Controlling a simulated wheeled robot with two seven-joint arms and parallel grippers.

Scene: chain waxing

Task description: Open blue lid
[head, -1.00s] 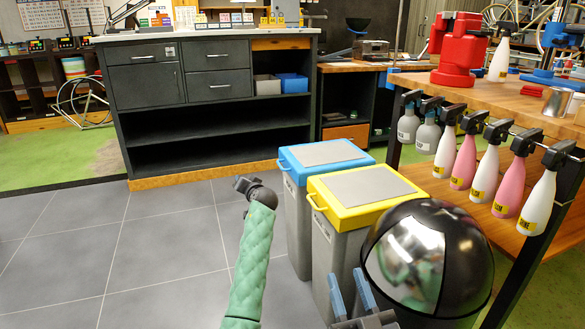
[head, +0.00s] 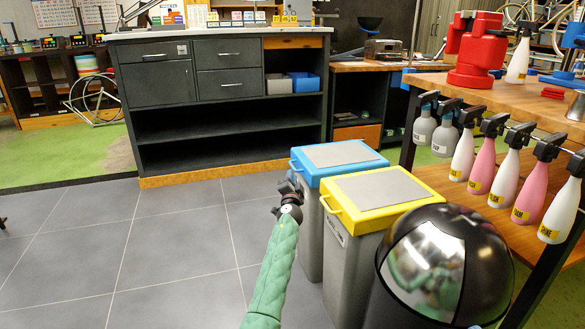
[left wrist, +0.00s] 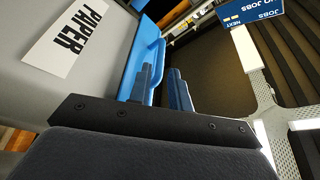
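The blue lid (head: 335,158) lies closed on a tall grey bin (head: 309,225), left of the yellow-lidded bin. Its handle (head: 295,167) juts out on the left side. My left gripper (head: 290,186) is just below and beside this handle, with its fingers hard to see there. In the left wrist view my left gripper (left wrist: 162,88) has two blue fingers apart. The lid's blue handle (left wrist: 152,45) is close to the left finger; I cannot tell whether they touch. The bin's PAPER label (left wrist: 74,37) shows at upper left. My right gripper is not in view.
A yellow-lidded bin (head: 372,200) stands directly right of the blue-lidded one. A shiny black domed bin (head: 440,265) is in front of it. A workbench (head: 530,108) with hanging spray bottles is at right. The tiled floor (head: 130,250) at left is clear.

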